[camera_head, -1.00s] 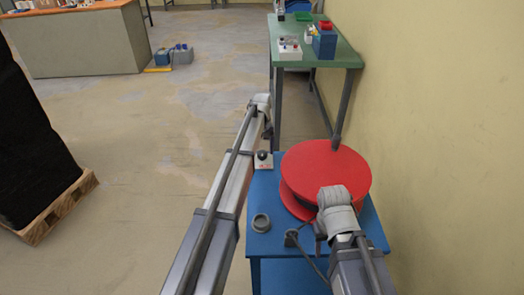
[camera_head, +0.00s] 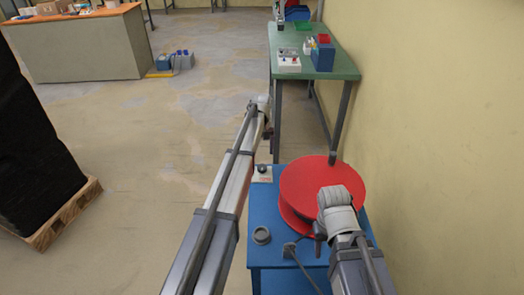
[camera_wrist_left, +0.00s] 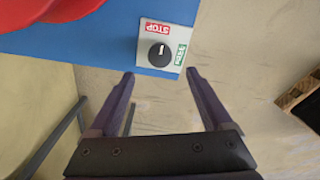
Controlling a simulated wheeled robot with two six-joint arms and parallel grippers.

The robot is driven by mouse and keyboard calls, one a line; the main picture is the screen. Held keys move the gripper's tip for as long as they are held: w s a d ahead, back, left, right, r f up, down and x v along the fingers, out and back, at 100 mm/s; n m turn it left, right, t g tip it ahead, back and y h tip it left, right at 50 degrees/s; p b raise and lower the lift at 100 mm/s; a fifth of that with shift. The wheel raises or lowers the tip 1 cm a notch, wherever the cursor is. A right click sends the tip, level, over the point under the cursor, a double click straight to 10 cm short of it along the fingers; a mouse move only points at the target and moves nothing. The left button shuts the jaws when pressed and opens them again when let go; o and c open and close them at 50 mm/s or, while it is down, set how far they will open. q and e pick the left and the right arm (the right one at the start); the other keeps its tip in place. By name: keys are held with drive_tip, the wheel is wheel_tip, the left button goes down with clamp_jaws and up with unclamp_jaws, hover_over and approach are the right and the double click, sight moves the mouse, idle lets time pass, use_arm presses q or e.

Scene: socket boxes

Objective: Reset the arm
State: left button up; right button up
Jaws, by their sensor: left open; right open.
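My left gripper (camera_head: 267,132) is at the end of the outstretched left arm, beyond the blue table's far left corner. In the left wrist view its fingers (camera_wrist_left: 160,77) are apart with nothing between them. A switch box with a black knob (camera_wrist_left: 159,53), a red STOP label and a green label lies just past the fingertips, apart from them. The box (camera_head: 262,174) also shows on the blue table in the head view. My right gripper (camera_head: 319,231) is mostly hidden by its wrist, in front of the red round object; no held thing shows.
The blue table (camera_head: 259,210) carries a large red round object (camera_head: 310,180) and a grey round fitting (camera_head: 261,236). A wall (camera_head: 440,130) stands close on the right. A green table (camera_head: 345,65) is behind. A wooden pallet (camera_head: 65,215) with a black load is left; open floor lies between.

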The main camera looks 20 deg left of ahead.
idle(0.3)
use_arm(q)
drive_tip(key=s+d+m, duration=0.3)
drive_tip(key=s+d, duration=0.1)
drive_tip(key=s, duration=1.2)
drive_tip(key=s+d+m, duration=0.3)
drive_tip(key=s+m, duration=0.1)
drive_tip(key=s, duration=1.2)
drive_tip(key=s+d+r+m+y+p, duration=0.1)
drive_tip(key=s+d+r+m+p, duration=0.2)
drive_tip(key=d+r+p, duration=0.5)
drive_tip(key=shift+s+d, duration=0.85)
drive_tip(key=shift+d, duration=0.4)
